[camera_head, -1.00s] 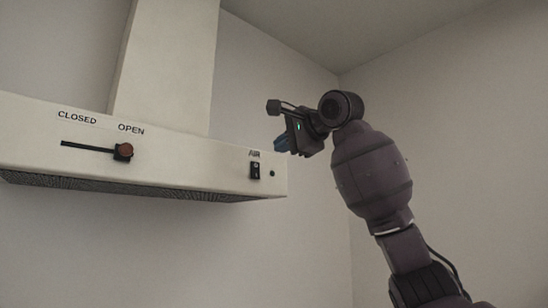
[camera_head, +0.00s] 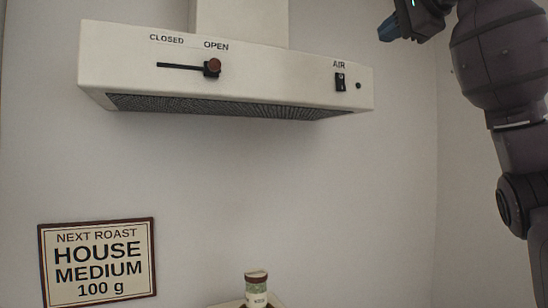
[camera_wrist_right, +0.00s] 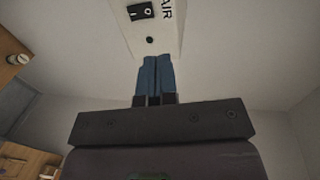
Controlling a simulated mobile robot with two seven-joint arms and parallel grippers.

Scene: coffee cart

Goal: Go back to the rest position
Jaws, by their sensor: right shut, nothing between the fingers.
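My right gripper (camera_head: 388,27) is at the top right in the head view, to the right of the range hood and apart from it. Its blue fingers (camera_wrist_right: 155,75) show in the right wrist view, closed together with nothing between them, pointing toward the hood's AIR end. My right arm rises along the right edge of the head view. My left gripper is in neither view.
The white hood (camera_head: 130,65) on the wall has a slider knob (camera_head: 212,67) at OPEN and an AIR switch (camera_head: 340,82). A roast sign (camera_head: 98,262) hangs lower left. A lidded jar (camera_head: 256,290) stands at the bottom. The wall between is clear.

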